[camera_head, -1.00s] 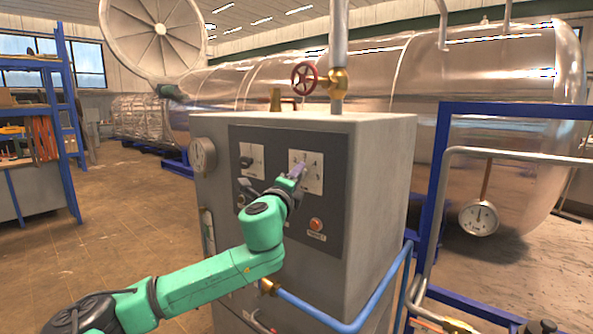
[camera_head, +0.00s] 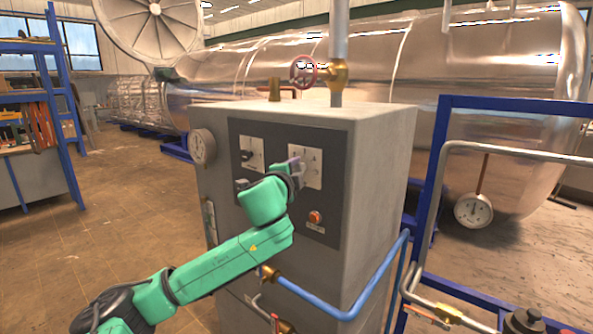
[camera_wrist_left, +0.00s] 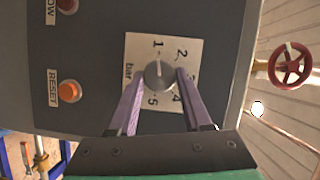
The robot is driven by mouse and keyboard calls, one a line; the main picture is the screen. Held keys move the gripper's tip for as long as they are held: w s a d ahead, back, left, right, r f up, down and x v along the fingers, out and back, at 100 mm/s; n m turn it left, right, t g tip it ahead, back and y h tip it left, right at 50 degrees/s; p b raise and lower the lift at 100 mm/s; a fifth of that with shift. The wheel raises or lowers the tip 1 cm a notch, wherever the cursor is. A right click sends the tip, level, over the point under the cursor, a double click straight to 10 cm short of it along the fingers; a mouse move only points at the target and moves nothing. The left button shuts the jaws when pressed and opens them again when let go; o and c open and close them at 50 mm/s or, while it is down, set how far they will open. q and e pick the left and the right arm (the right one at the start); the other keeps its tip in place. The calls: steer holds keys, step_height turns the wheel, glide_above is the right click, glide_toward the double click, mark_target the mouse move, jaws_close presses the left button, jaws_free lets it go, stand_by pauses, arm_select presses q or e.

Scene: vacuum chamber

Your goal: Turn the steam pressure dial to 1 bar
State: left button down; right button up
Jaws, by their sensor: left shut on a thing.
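The steam pressure dial is a round grey knob (camera_wrist_left: 159,76) on a white square plate (camera_wrist_left: 146,48) marked 1 to 5 and "bar" in the left wrist view. A pale line on the knob appears to point toward the 1. My left gripper (camera_wrist_left: 160,82) is shut on the knob, with one purple finger on each side. In the head view, the plate (camera_head: 313,170) is on the dark front panel, and my left gripper (camera_head: 296,165) reaches it from the left, hiding the knob. My right gripper is not in view.
Another dial plate (camera_head: 257,151) is left of the gripper. An orange button (camera_head: 315,216) marked RESET (camera_wrist_left: 69,91) is below the plate. A round gauge (camera_head: 202,147) is on the cabinet's left side. A blue pipe (camera_head: 350,308) runs below. Open floor lies left.

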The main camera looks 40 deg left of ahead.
arm_select(q)
steer(key=shift+c, duration=1.8)
jaws_free()
steer(key=b+v, duration=0.8)
steer(key=v, duration=0.6)
steer(key=shift+s, duration=0.3)
